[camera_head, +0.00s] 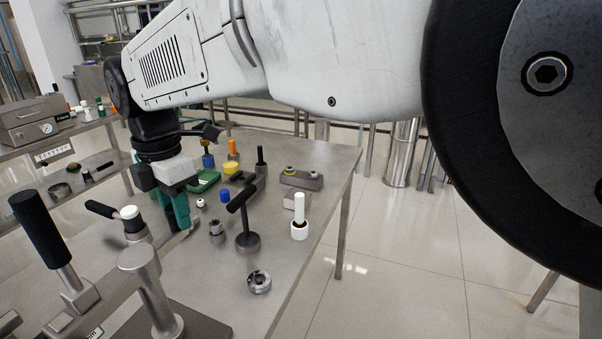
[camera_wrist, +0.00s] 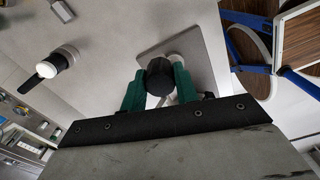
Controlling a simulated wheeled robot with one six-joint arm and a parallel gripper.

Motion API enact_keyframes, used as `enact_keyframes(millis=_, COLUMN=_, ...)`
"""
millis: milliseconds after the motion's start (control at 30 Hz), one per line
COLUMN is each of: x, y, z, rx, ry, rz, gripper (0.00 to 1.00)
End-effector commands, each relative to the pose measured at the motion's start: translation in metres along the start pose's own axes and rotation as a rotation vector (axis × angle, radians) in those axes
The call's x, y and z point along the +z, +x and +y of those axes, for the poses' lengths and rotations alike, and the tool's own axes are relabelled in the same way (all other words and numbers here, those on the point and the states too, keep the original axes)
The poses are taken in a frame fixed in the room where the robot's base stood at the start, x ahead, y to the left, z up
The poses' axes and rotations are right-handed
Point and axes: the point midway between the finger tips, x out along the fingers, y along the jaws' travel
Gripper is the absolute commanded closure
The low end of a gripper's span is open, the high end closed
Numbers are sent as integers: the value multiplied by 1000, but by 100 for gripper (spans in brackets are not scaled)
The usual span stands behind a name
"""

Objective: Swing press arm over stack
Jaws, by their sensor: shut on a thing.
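My gripper (camera_head: 178,212) has green fingers pointing down over the left part of the steel table. In the wrist view, its fingers (camera_wrist: 160,92) are shut on a round black knob (camera_wrist: 160,72), seen end-on. I take this knob for the press arm's grip; the head view hides it behind the fingers. A metal bar (camera_head: 183,240) runs below and beside the gripper. A metal column (camera_head: 150,285) with a round cap stands on a dark base plate (camera_head: 195,326) at the front. A flat square plate (camera_wrist: 205,55) shows below the knob. I cannot make out the stack clearly.
An upright black handle (camera_head: 40,232) is at front left.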

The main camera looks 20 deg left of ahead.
Motion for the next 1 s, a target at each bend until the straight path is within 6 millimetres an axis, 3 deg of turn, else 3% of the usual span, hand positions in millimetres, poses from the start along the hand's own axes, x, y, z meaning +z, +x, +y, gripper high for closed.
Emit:
enact_keyframes(millis=400, x=-4, y=-2, z=3, rx=6, ry=-14, rz=1, gripper=100)
enact_keyframes(millis=433, x=-4, y=-2, z=3, rx=6, ry=-14, rz=1, gripper=67)
enact_keyframes(millis=500, x=-4, y=-2, z=3, rx=6, ry=-14, rz=1, gripper=48)
enact_keyframes(millis=833, x=-1, y=-4, z=2, rx=4, ry=-10, rz=0, gripper=48)
enact_keyframes(millis=1000, x=-2, y=-26, z=2, rx=7, ry=-10, rz=0, gripper=48)
